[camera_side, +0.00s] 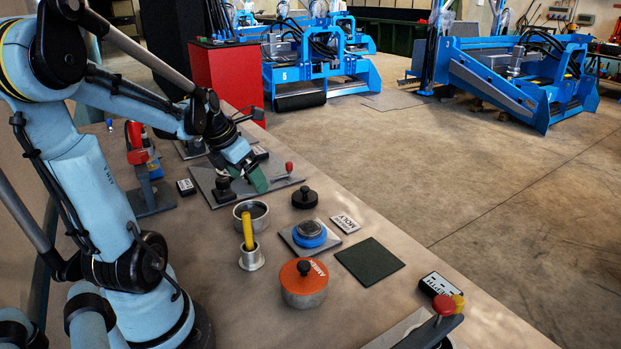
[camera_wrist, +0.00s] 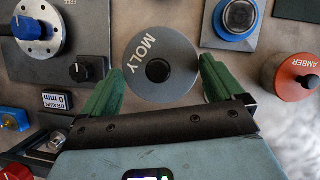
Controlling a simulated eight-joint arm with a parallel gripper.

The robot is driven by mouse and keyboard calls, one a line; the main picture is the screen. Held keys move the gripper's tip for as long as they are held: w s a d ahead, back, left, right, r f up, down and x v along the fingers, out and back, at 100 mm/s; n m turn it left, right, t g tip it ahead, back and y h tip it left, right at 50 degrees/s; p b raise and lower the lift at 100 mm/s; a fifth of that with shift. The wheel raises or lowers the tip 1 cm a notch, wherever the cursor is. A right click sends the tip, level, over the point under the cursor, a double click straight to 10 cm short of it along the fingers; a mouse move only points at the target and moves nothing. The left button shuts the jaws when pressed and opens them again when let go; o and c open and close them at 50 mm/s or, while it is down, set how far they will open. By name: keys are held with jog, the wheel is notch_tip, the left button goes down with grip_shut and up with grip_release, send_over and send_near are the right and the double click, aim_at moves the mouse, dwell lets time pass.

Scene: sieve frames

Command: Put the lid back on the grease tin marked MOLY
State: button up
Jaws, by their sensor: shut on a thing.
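The MOLY lid (camera_wrist: 178,86) is a dark grey disc with a black centre knob and white lettering. It lies between the two green fingers of my gripper (camera_wrist: 161,68), which is shut on it. In the side view my gripper (camera_side: 258,184) is above the bench at the grey panel, and I cannot make out the lid there.
An open metal pot (camera_side: 251,212) and a cup with a yellow handle (camera_side: 249,258) stand near my gripper. A black knobbed disc (camera_side: 305,200), the orange-topped AMBER tin (camera_side: 304,290) and a dark mat (camera_side: 369,262) surround the blue-ringed tin. The bench's far edge is close.

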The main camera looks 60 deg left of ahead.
jog(key=shift+s+a+f, duration=0.2)
jog(key=shift+s+a, duration=0.05)
jog(key=shift+a, duration=0.05)
jog(key=shift+f, duration=3)
jog(key=shift+f, duration=0.15)
jog(key=o, duration=0.7)
jog(key=shift+c, duration=0.2)
jog(key=shift+r, duration=3.5)
